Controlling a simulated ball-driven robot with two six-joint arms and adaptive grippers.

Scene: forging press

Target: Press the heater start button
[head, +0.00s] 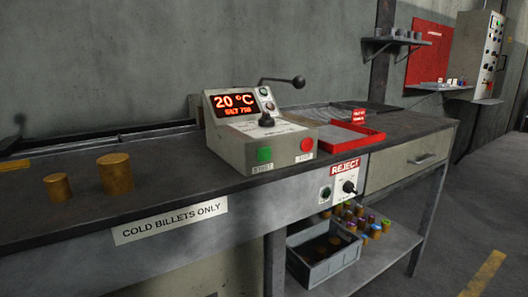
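The heater control box (232,138) stands on the dark workbench in the middle of the head view. Its display (234,105) glows orange and reads 20 °C, with a smaller set line below. On its front face are a green button (264,154) with a label under it that seems to read START, and a red button (307,145) to its right. Neither of my grippers shows in the head view.
Two brass-coloured billets (115,173) stand on the bench at left, behind a "COLD BILLETS ONLY" label (170,220). A red tray (345,136) lies right of the box. A REJECT panel (344,183) is below. A grey bin (322,266) sits on the lower shelf.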

